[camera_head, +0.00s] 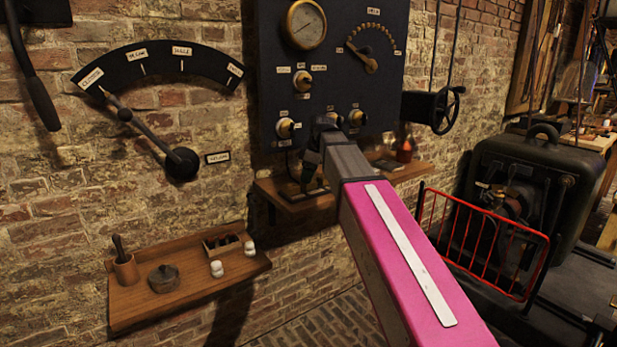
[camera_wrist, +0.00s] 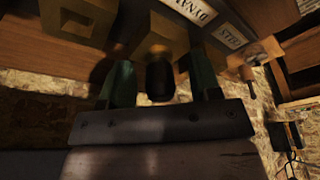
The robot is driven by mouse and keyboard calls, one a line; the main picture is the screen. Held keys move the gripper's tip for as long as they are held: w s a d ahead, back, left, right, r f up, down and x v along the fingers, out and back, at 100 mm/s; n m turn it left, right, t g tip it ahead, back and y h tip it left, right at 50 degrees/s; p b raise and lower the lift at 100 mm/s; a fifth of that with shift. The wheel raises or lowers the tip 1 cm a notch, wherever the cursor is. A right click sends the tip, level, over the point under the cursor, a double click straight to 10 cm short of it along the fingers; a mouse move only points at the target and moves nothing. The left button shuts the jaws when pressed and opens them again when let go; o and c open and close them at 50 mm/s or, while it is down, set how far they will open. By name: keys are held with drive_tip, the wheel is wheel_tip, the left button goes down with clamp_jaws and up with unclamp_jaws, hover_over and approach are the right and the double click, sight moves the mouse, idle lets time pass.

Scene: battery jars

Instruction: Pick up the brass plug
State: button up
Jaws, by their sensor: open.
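A brass-coloured block (camera_wrist: 160,36) shows at the top middle of the wrist view, with a dark rounded end (camera_wrist: 160,83) pointing toward me; I take this to be the brass plug. My gripper (camera_wrist: 161,68) is open, with one green finger on each side of the dark end. Whether either finger touches it cannot be told. In the head view my gripper (camera_head: 311,168) is above the shelf (camera_head: 297,204) under the dark panel; the plug cannot be made out there. A second brass-coloured block (camera_wrist: 92,12) lies to the left in the wrist view.
Labels (camera_wrist: 229,36) sit on a strip close to the right finger. The dark panel (camera_head: 290,60) with knobs rises behind my arm. A lower-left shelf (camera_head: 190,300) holds a cup, a pot and white jars.

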drive_tip(key=c, duration=1)
drive_tip(key=shift+r, duration=0.1)
